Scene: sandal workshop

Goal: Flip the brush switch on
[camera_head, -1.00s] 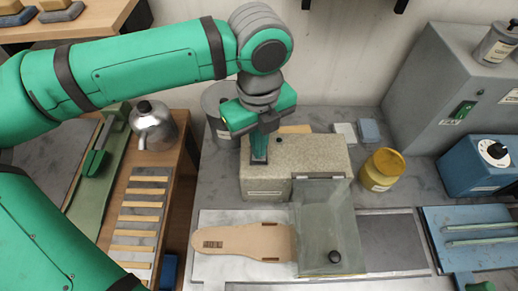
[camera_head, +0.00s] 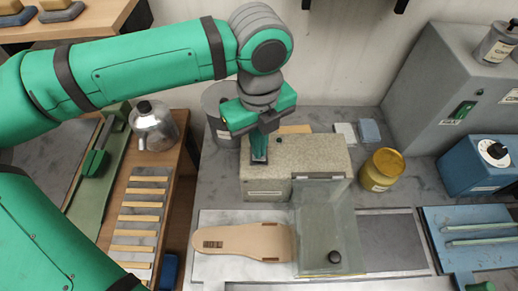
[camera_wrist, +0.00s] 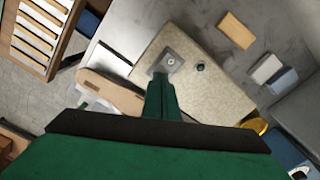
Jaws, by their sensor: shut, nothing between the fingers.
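A speckled beige box-shaped machine (camera_head: 310,155) stands on the grey bench, with a label on its front. In the wrist view, its top (camera_wrist: 205,75) carries a small grey switch plate (camera_wrist: 172,62) and a dark round knob (camera_wrist: 201,67). My gripper (camera_head: 259,158) is shut and empty, pointing down at the left part of the machine's top. In the wrist view my gripper (camera_wrist: 161,80) has its tips at the near edge of the switch plate. I cannot tell whether they touch it. The switch's position is too small to read.
A sandal sole (camera_head: 243,242) lies in front of the machine, beside a clear guard (camera_head: 328,225) with a black knob. A yellow jar (camera_head: 381,170) stands to the right. A grey cabinet (camera_head: 440,85) and blue box (camera_head: 478,168) stand farther right. A kettle (camera_head: 153,127) is at left.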

